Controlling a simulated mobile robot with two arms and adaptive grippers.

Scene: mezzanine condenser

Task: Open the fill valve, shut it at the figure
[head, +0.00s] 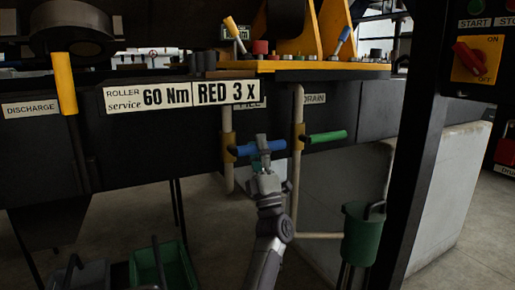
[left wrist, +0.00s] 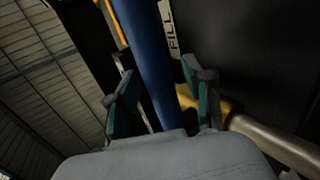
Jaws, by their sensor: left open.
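The fill valve has a blue lever handle (head: 258,148) on a brass body (head: 229,146) in a vertical pipe, below a partly hidden FILL label (head: 252,103). The blue handle lies roughly level, pointing right, across the pipe. My left gripper (head: 262,150) is at the handle. In the left wrist view the blue handle (left wrist: 150,65) runs between the open green-padded fingers (left wrist: 162,100), and the FILL label (left wrist: 171,30) is beside it. I cannot tell whether either finger touches it. My right gripper is not in view. No gauge or figure for the fill shows clearly.
A green lever (head: 326,137) by the DRAIN label (head: 314,99) sits close to the right. Green (head: 160,265) and grey bins are at lower left. A dark post (head: 413,170) and a pale block (head: 450,190) bound the right.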

